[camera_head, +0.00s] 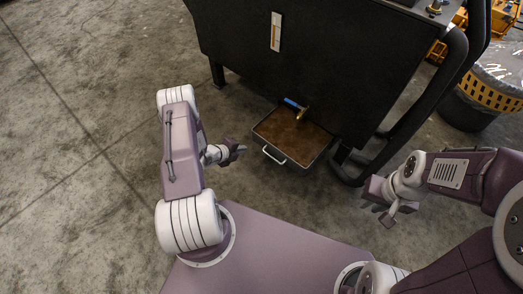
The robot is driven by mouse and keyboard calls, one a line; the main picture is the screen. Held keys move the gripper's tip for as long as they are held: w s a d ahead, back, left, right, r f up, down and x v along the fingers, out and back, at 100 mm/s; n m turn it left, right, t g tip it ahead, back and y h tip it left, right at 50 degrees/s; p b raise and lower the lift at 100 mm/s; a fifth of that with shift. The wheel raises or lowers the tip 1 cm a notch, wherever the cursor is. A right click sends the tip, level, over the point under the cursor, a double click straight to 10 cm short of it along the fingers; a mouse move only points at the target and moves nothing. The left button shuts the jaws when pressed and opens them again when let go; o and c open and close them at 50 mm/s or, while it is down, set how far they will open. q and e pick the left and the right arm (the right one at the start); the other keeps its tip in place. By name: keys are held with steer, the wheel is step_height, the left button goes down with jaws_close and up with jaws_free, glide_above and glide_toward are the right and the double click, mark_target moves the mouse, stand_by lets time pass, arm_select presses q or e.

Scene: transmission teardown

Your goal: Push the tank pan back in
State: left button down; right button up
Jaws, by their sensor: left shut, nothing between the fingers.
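The tank pan (288,151) is a shallow dark-rimmed tray with a brown inside, low under the front of the black tank (290,60). Its front part sticks out from beneath the tank, and its back part is hidden there. A white handle (273,155) is on its front edge. My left gripper (240,149) is shut and empty, just left of the pan and apart from the handle in the picture. My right gripper (375,205) is to the right of the pan, clear of it; its finger opening is unclear.
A brass valve with a blue lever (294,104) sits on the tank above the pan. A black tubular frame (405,135) stands right of the pan. A dark bin (468,111) and yellow crates (505,15) are at the upper right. The concrete floor at left is clear.

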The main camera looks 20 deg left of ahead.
arm_select(q)
steer(key=b, duration=0.8)
glide_toward(263, 140)
steer(key=w+f, duration=0.1)
steer(key=f, duration=0.2)
steer(key=w+d+f, duration=0.1)
steer(key=shift+w+f, duration=0.35)
steer(key=shift+w, duration=0.05)
steer(key=shift+w+d+r, duration=0.25)
steer(key=shift+w+d, duration=0.05)
steer(key=shift+w, duration=0.35)
